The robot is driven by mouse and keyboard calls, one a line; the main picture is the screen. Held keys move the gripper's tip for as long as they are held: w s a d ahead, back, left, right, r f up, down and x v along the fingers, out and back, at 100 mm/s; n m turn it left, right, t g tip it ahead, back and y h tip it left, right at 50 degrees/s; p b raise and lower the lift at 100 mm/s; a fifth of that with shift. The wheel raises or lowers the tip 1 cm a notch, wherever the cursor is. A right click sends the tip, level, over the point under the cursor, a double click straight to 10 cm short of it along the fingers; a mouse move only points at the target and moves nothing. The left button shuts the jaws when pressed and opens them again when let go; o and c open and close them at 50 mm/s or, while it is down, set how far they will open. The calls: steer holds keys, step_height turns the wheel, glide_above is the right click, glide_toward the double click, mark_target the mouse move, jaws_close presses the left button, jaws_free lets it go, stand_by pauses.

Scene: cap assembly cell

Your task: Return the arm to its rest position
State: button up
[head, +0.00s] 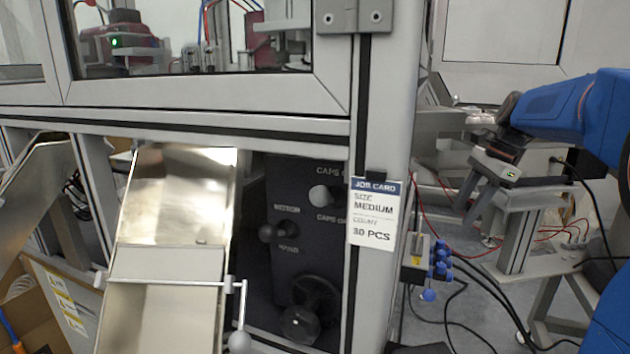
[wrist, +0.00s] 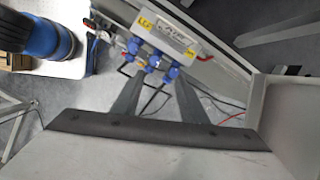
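My blue arm (head: 560,110) reaches in from the right edge in the head view. My gripper (head: 470,213) hangs at its end, pointing down and to the left, to the right of the cell's front post. In the wrist view both fingers of my gripper (wrist: 158,88) show with a clear gap between them. It is open, with nothing between the fingers. A box with blue fittings (wrist: 155,55) lies beyond the fingertips; it also shows in the head view (head: 432,260), below and left of the gripper.
A job card (head: 374,214) reading medium, 30 pcs hangs on the cell's post. A metal chute (head: 170,260) and a dark panel with knobs (head: 300,220) are to the left. Grey frame legs and red and black cables stand around and below my gripper.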

steer(key=s+a+f+n+t+h, duration=0.1)
steer(key=s+a+f+n, duration=0.2)
steer(key=s, duration=0.7)
steer(key=s+a+f+n+t+h, duration=0.1)
steer(key=s+a+f+n, duration=0.3)
steer(key=s+n, duration=0.5)
steer(key=s+a+f+n+t+h, duration=0.1)
steer(key=s+a+f+n, duration=0.2)
steer(key=s, duration=0.8)
steer(key=shift+s+a+f+n+t+h, duration=0.2)
steer(key=shift+a+f+n+t+h, duration=0.15)
steer(key=shift+f+n, duration=1.55)
steer(key=shift+d+f+m, duration=0.1)
steer(key=shift+f+m, duration=0.3)
steer(key=shift+m, duration=0.1)
